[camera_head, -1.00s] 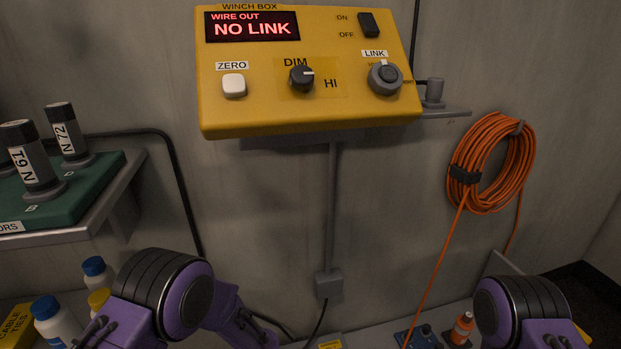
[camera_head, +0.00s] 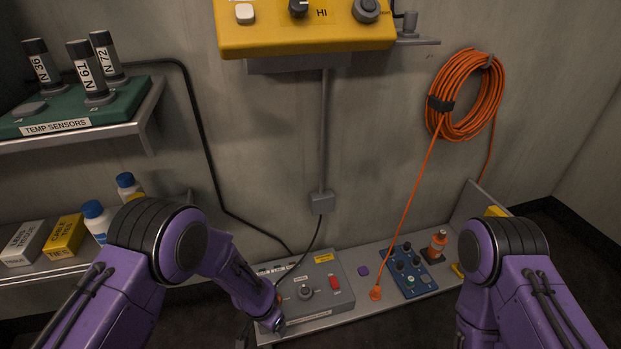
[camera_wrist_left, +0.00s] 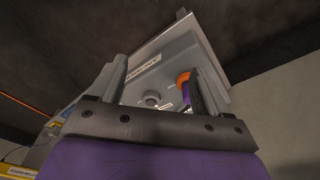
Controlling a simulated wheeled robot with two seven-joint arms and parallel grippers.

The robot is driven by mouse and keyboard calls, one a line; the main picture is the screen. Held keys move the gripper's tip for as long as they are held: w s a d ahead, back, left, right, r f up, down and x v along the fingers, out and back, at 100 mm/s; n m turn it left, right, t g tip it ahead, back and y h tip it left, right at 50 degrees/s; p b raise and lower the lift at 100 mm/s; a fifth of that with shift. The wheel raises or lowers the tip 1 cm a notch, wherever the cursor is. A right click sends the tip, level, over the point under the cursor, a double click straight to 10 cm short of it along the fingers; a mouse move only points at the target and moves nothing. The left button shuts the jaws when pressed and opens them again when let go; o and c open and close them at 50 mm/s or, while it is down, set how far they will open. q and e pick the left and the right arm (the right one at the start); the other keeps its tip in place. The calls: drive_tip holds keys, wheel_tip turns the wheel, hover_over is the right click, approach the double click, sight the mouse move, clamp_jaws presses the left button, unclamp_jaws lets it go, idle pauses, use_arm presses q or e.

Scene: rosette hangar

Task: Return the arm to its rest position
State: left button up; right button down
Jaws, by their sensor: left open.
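My left arm (camera_head: 232,275) comes in from the left, bent at a purple and black joint, and its forearm reaches down to the front edge of the grey control box (camera_head: 333,268). My left gripper (camera_wrist_left: 158,88) shows in the left wrist view with its two fingers apart. Nothing is held between them. Behind the fingers is a grey box face with a label and a round knob, and a small orange and purple part I cannot identify. My right arm (camera_head: 512,262) stands at the right; its gripper is out of view.
A yellow winch box (camera_head: 300,42) hangs above. An orange cable coil (camera_head: 466,95) hangs on the wall, its line running down to the shelf. Sensors stand on a green rack (camera_head: 128,97) at left.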

use_arm(q)
drive_tip(key=s+a+r+n+t+y+p, duration=0.1)
drive_tip(key=s+a+r+n+y+p, duration=0.1)
drive_tip(key=s+a+r+n+p, duration=0.4)
drive_tip(key=s+a+r+n+y+p, duration=0.2)
drive_tip(key=s+a+r+n+p, duration=0.5)
drive_tip(key=s+a+r+p, duration=0.5)
drive_tip(key=s+r+p, duration=0.3)
drive_tip(key=s+r, duration=0.1)
drive_tip(key=s, duration=0.3)
drive_tip(key=shift+s+a+r+t+p, duration=0.15)
drive_tip(key=shift+s+a+t+p, duration=0.15)
drive_tip(key=shift+s+a+t, duration=0.1)
